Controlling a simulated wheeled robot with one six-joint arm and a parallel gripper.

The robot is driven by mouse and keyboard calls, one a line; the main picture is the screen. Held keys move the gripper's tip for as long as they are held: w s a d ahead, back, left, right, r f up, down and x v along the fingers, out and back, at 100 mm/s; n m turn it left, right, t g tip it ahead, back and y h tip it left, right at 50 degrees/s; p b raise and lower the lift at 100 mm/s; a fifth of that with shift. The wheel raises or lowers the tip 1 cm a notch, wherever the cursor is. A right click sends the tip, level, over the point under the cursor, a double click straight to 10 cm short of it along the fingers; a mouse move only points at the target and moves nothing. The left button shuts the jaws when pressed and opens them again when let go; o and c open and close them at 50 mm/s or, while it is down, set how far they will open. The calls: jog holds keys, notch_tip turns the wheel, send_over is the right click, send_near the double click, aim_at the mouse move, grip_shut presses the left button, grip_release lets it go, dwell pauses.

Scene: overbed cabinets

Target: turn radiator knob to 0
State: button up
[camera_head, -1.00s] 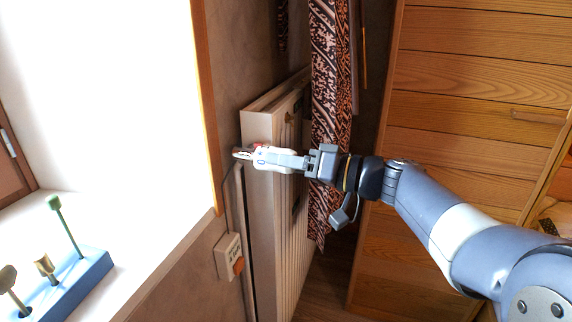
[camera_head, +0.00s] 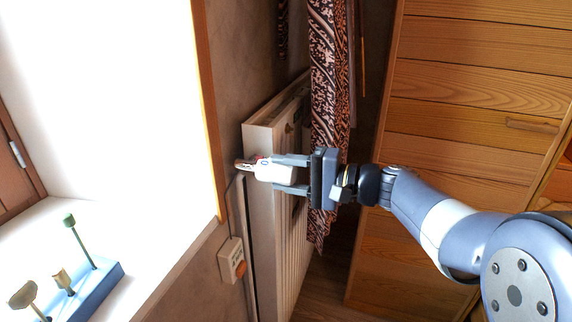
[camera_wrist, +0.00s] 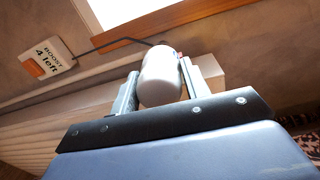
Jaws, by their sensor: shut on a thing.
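The radiator knob (camera_head: 276,171) is a white rounded cylinder on a metal valve at the top left corner of the radiator (camera_head: 262,205). My gripper (camera_head: 282,174) is shut on the knob, one finger on each side of it. In the wrist view the knob (camera_wrist: 160,76) fills the space between the two fingers (camera_wrist: 160,90). A small red mark shows at the knob's valve end. The number setting on the knob cannot be read in these frames.
A patterned curtain (camera_head: 328,110) hangs just behind my gripper. A bright window and sill (camera_head: 150,235) are at left, wooden cabinets (camera_head: 470,100) at right.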

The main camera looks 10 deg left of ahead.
jog(key=m+p, duration=0.3)
jog(key=shift+m, duration=0.3)
jog(key=shift+m+p, duration=0.4)
jog(key=shift+m, duration=0.2)
jog(key=shift+f, duration=0.1)
jog(key=o, duration=0.9)
jog(key=d, duration=1.1)
jog(key=shift+s+r, duration=0.25)
jog(key=shift+r, duration=0.15)
jog(key=shift+a, duration=0.1)
